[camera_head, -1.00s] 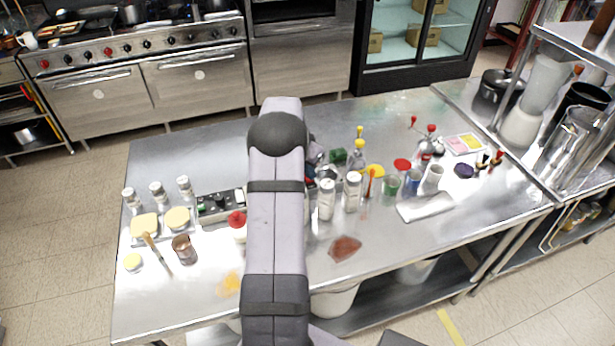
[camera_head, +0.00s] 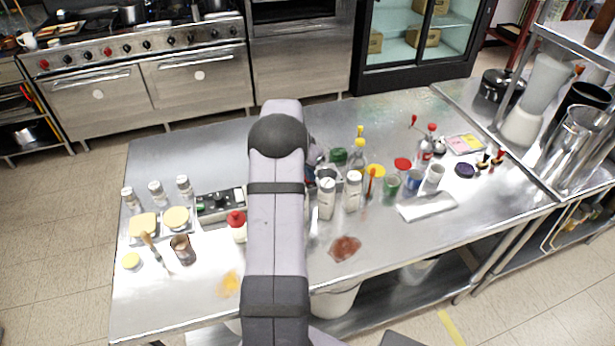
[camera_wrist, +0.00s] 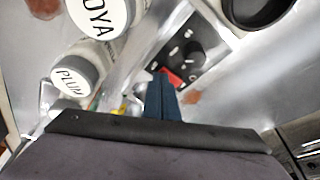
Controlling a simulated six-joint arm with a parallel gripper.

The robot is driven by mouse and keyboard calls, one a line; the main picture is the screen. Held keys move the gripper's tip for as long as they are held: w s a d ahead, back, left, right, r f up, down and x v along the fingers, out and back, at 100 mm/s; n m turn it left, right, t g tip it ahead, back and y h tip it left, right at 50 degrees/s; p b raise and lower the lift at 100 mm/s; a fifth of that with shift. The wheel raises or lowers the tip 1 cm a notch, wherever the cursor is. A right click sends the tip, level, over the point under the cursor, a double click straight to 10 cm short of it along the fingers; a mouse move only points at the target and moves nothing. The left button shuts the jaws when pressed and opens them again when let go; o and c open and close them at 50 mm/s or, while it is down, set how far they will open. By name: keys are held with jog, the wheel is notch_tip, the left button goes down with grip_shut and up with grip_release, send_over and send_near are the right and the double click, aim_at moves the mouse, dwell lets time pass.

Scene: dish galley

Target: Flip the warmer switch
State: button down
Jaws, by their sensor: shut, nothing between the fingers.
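The warmer's dark control panel (camera_wrist: 182,58) shows in the wrist view, just beyond my fingertips, with a round black knob (camera_wrist: 194,50) and small white marks. A red switch-like part (camera_wrist: 174,77) sits at the panel's near edge, partly covered by my fingers. My gripper (camera_wrist: 160,80) is shut and empty, its dark blue fingers over or against that red part; I cannot tell whether they touch, or which way the switch is set.
In the wrist view, a jar labelled PLUM (camera_wrist: 76,78) and another white-lidded jar (camera_wrist: 100,14) stand close left of my fingers. In the head view, a red-capped bottle (camera_head: 237,222) and shakers (camera_head: 326,198) flank my arm.

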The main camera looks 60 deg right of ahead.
notch_tip(320, 180, up, 7)
jog(key=p, duration=0.4)
dwell(0.7)
dwell(0.3)
jog(key=w+a+r+n, duration=0.1)
jog(key=w+a+n, duration=0.25)
jog(key=a, duration=0.55)
jog(key=w+a+r+n+t+y, duration=0.1)
jog(key=w+a+n, duration=0.3)
jog(key=a, duration=0.6)
jog(key=w+a+r+n, duration=0.1)
jog(key=w+a+n, duration=0.3)
jog(key=a, duration=0.5)
jog(key=s+a+n+y, duration=0.1)
jog(key=s+a+n, duration=0.4)
jog(key=a, duration=0.7)
jog(key=s+a+f+n+y, duration=0.1)
jog(key=s+a+n, duration=0.3)
jog(key=a, duration=0.9)
jog(key=shift+s+n, duration=0.35)
jog(key=shift+s, duration=0.9)
